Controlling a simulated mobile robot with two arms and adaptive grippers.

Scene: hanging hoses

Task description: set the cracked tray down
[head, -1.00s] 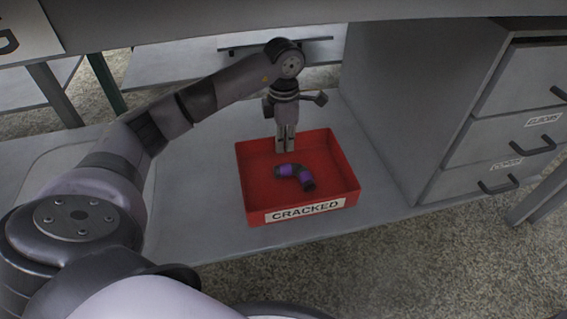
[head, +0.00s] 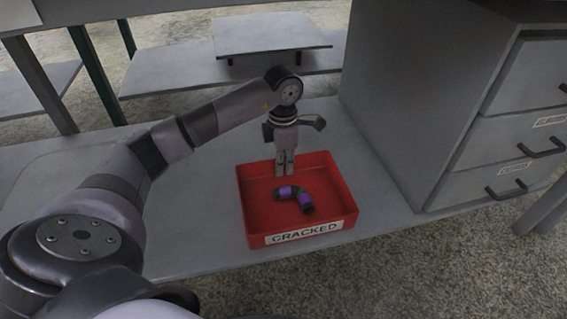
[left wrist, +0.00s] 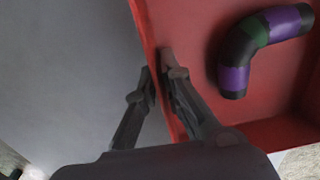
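The red tray labelled CRACKED (head: 305,233) is upright over the grey shelf board (head: 190,235), near its front edge. I cannot tell whether its underside touches the board. A bent purple and black hose piece (head: 295,197) lies inside; it also shows in the left wrist view (left wrist: 262,40). My left gripper (head: 285,172) points down at the tray's far wall. In the left wrist view its fingers (left wrist: 157,75) straddle the red wall, one outside and one inside, shut on it. My right gripper is not in view.
A grey drawer cabinet (head: 410,110) stands to the right of the tray. A raised grey plate (head: 270,35) is behind my arm. The board left of the tray is bare. The speckled floor (head: 420,265) lies below the front edge.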

